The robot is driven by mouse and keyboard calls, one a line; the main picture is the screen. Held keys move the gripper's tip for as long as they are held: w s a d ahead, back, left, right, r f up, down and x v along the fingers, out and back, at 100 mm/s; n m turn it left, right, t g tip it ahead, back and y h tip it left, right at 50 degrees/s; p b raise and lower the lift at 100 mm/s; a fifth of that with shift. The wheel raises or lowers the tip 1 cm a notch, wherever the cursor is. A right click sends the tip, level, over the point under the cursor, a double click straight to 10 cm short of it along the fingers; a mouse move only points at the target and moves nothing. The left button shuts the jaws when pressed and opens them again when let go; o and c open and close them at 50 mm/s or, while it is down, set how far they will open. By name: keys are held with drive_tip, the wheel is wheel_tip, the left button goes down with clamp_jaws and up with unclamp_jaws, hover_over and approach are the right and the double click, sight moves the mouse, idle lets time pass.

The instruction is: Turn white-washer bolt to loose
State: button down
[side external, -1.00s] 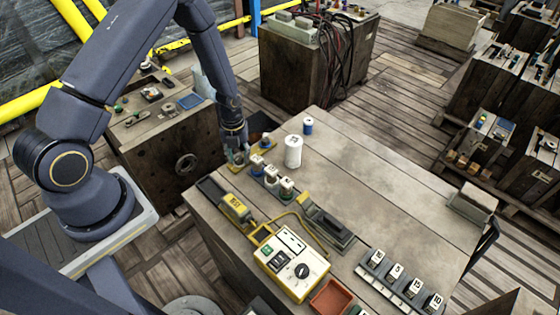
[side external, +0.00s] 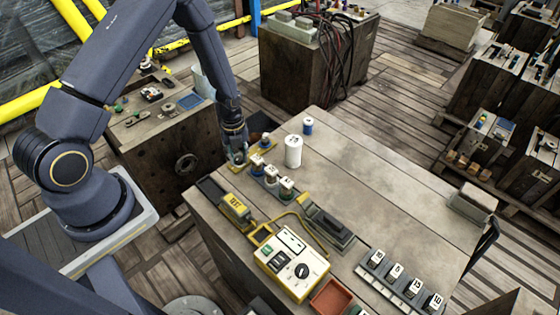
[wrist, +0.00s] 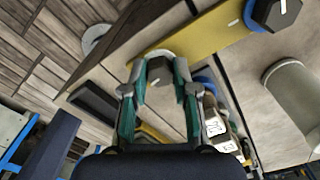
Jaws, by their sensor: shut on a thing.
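A yellow plate (wrist: 190,45) lies on the crate top and carries hex-headed bolts. It also shows in the side view (side external: 264,152). My gripper (wrist: 160,90) has its two teal-lined fingers on either side of a grey hex bolt head (wrist: 159,72) near the plate's end, and it is shut on it. A second dark bolt (wrist: 277,12) with a blue washer stands farther along the plate. In the side view my gripper (side external: 237,162) points down at the plate's near end.
Several small labelled pieces (side external: 286,189) stand in a row close to my gripper. A white cylinder (side external: 293,151) and a small blue can (side external: 308,126) stand behind them. A yellow control box (side external: 291,264) sits nearer the front. The crate top's right part is largely clear.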

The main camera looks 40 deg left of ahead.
drive_tip(key=n, duration=1.2)
drive_tip(key=shift+s+n, duration=0.1)
drive_tip(key=shift+n, duration=0.2)
drive_tip(key=n, duration=0.6)
drive_tip(key=shift+n, duration=0.3)
drive_tip(key=n, duration=0.9)
drive_tip(key=shift+s+f+n, duration=0.1)
drive_tip(key=shift+n, duration=0.3)
drive_tip(key=n, duration=0.4)
drive_tip(key=shift+d+n, duration=0.1)
drive_tip(key=shift+n, duration=0.2)
drive_tip(key=n, duration=0.3)
drive_tip(key=shift+n, duration=0.3)
drive_tip(key=n, duration=0.3)
drive_tip(key=shift+n, duration=0.3)
drive_tip(key=n, duration=0.4)
drive_tip(key=shift+n, duration=2.8)
